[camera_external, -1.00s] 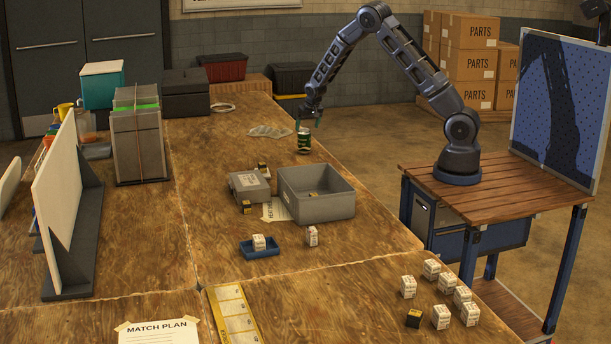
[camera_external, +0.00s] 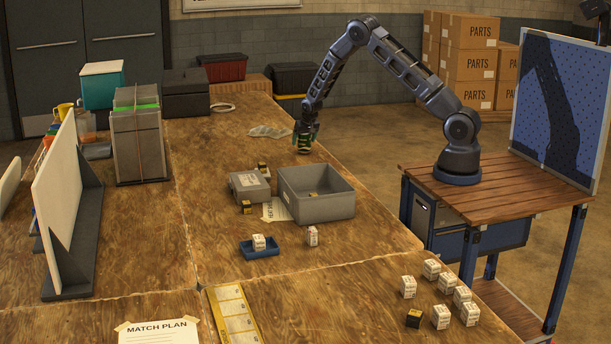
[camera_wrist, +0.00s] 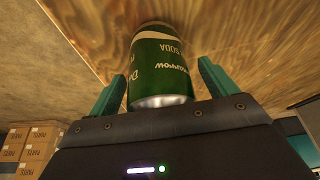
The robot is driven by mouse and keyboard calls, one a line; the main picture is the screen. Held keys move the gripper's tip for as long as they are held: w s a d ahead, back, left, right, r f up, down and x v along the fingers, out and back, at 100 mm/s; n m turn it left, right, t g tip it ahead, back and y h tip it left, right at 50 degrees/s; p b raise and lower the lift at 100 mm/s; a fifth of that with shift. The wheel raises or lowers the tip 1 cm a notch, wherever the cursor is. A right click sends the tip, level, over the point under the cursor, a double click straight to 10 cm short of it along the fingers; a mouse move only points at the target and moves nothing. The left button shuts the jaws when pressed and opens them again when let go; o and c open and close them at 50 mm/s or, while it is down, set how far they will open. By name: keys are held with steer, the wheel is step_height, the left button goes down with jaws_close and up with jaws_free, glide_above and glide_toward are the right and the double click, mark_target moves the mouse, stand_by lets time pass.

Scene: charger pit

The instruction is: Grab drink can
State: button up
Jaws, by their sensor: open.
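The drink can (camera_external: 304,149) is green with a pale band and stands on the wooden table, partly hidden behind my gripper in the external view. In the wrist view the can (camera_wrist: 160,72) shows its green label with "SODA" lettering and its silver end. My gripper (camera_external: 305,133) is down over the can. In the wrist view the two teal fingers of my gripper (camera_wrist: 160,85) are apart, one on each side of the can, with a visible gap on both sides. The fingers are open and the can is between them.
A clear flat packet (camera_external: 269,131) lies just left of the can. The table's right edge is close by.

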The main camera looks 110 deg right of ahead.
steer(key=c, duration=1.3)
steer(key=shift+r, duration=0.1)
